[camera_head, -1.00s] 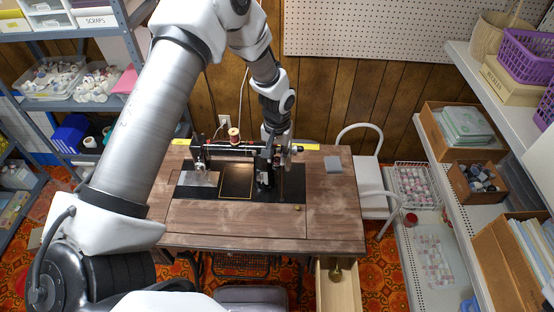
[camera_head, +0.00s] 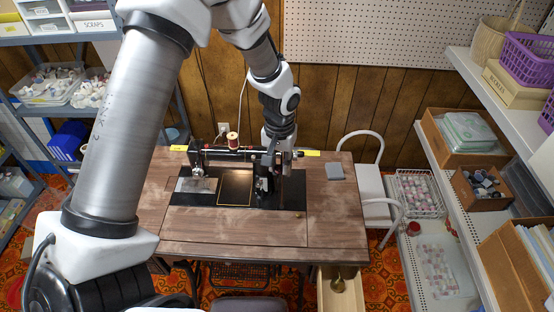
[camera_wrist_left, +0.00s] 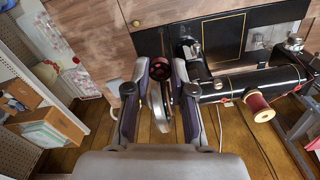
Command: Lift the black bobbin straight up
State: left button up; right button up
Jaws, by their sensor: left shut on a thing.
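The black sewing machine (camera_head: 240,155) stands on the wooden table (camera_head: 230,232). My left gripper (camera_head: 271,165) is at the right end of its arm, by the handwheel. In the left wrist view, the gripper's (camera_wrist_left: 157,72) two pads stand on either side of a small dark round piece, the black bobbin (camera_wrist_left: 160,68), with a reddish tint. The gripper is shut on it. The silvery handwheel (camera_wrist_left: 158,108) lies between the fingers, close to the bobbin. In the head view the bobbin is hidden by my gripper. My right gripper is not in view.
A red thread spool (camera_head: 233,139) stands on top of the machine, left of my gripper. A grey block (camera_head: 334,172) lies on the table's right. A drawer (camera_head: 342,298) is open at the front right. A white chair (camera_head: 372,190) and stocked shelves stand at right.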

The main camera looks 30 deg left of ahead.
pick_arm(q)
jog(key=s+d+r, duration=0.3)
jog(key=s+d, duration=0.4)
jog(key=s, duration=0.1)
jog(key=shift+s+d+r, duration=0.25)
jog(key=shift+s+r, duration=0.05)
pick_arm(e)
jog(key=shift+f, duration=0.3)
pick_arm(q)
jog(key=shift+w, duration=0.1)
